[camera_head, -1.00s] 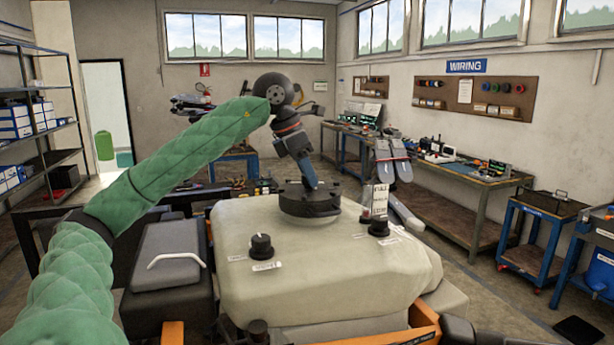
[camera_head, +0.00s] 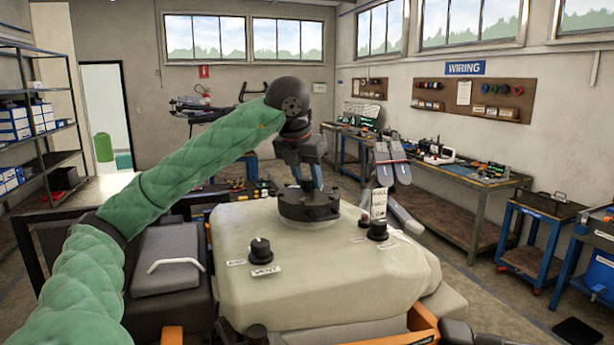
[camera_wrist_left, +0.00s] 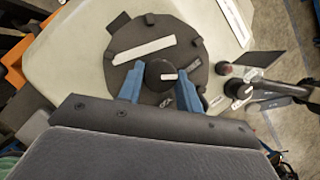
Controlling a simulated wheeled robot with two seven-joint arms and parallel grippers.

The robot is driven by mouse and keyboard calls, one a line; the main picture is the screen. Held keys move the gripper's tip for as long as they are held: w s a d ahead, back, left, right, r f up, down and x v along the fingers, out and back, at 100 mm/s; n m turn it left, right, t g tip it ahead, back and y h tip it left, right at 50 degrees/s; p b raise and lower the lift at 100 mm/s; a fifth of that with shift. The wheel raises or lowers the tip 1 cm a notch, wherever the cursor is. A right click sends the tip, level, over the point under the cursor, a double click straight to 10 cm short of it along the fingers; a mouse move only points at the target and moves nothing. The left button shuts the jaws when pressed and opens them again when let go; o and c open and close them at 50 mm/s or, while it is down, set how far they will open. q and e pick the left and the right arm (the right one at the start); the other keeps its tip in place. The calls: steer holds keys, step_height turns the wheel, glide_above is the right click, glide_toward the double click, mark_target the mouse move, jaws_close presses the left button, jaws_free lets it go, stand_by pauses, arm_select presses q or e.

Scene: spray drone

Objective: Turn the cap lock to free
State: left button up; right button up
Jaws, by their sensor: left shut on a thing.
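The dark round cap (camera_head: 308,205) sits on top of the pale beige tank (camera_head: 320,265). In the left wrist view, the cap (camera_wrist_left: 150,48) has small lugs around its rim, a long white strip and a round black centre knob (camera_wrist_left: 161,76) with a short white mark pointing right. My left gripper (camera_head: 310,183) reaches down to the cap from above. Its blue fingers (camera_wrist_left: 160,92) stand on either side of the centre knob and are shut on it. The gripper body hides the near part of the cap. My right gripper is not in view.
A black labelled knob (camera_head: 260,249) stands front left on the tank, and another (camera_head: 377,231) at right beside an upright label card (camera_head: 379,202). Grey folded drone parts (camera_head: 392,165) rise behind the card. Workbenches (camera_head: 455,190) line the right wall.

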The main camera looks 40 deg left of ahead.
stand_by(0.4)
arm_select(q)
steer(key=o, duration=1)
